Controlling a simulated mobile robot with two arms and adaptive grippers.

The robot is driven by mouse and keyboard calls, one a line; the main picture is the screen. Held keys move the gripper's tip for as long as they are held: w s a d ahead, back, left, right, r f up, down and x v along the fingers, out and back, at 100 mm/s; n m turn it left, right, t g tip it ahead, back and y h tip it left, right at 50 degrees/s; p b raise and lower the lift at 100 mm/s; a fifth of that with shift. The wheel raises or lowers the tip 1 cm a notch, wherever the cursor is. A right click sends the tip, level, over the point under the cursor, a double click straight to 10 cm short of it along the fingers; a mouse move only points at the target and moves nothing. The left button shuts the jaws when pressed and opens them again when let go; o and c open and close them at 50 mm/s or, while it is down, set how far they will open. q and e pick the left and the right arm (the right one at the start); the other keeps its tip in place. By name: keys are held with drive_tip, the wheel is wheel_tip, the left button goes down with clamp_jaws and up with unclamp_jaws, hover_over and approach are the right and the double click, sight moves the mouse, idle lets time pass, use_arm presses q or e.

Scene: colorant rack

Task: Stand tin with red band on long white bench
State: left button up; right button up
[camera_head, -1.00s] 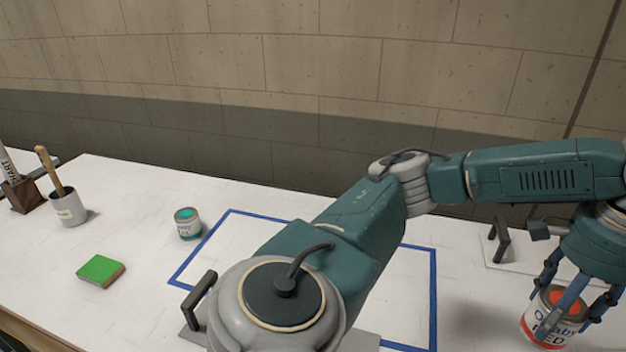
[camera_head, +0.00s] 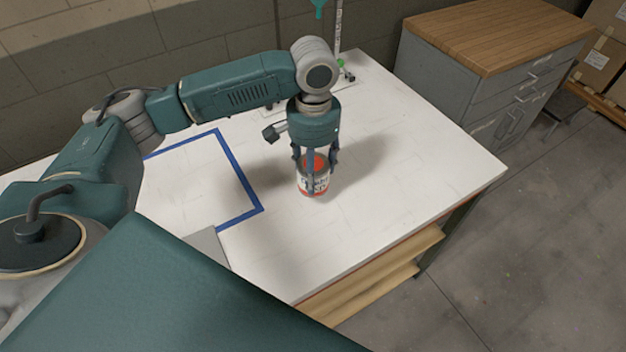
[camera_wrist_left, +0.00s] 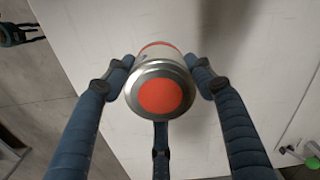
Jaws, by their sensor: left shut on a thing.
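The tin with red band (camera_head: 313,189) is upright in the head view, with a red top and a white label. My left gripper (camera_head: 315,172) points down from above, its fingers shut around the tin. In the left wrist view, the tin (camera_wrist_left: 161,94) shows its round red top between the fingers. The tin is over the long white bench (camera_head: 410,150), right of the blue outline; I cannot tell whether its base touches. What looks like my right gripper (camera_wrist_left: 24,33) shows partly at the wrist view's upper left, too small to read.
A blue taped outline (camera_head: 240,180) lies left of the tin. A stand with a green part (camera_head: 342,64) is at the bench's back edge. A grey cabinet with a wooden top (camera_head: 490,50) stands beyond. The bench right of the tin is clear.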

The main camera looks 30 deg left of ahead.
use_arm(q)
drive_tip(key=shift+f, duration=0.3)
wheel_tip(320, 180, down, 4)
drive_tip(key=shift+r, duration=0.25)
drive_tip(key=shift+f, duration=0.4)
use_arm(e)
drive_tip(key=shift+s+a+r, duration=0.1)
drive_tip(key=shift+s+r, duration=0.15)
drive_tip(key=shift+s, duration=0.35)
use_arm(q)
drive_tip(key=shift+p, duration=0.3)
use_arm(e)
drive_tip(key=shift+w+a, duration=0.1)
use_arm(q)
drive_tip(key=o, duration=1.2)
drive_tip(key=shift+f, duration=0.1)
drive_tip(key=shift+o, duration=0.2)
use_arm(e)
drive_tip(key=shift+a, duration=0.1)
drive_tip(key=shift+w, duration=0.1)
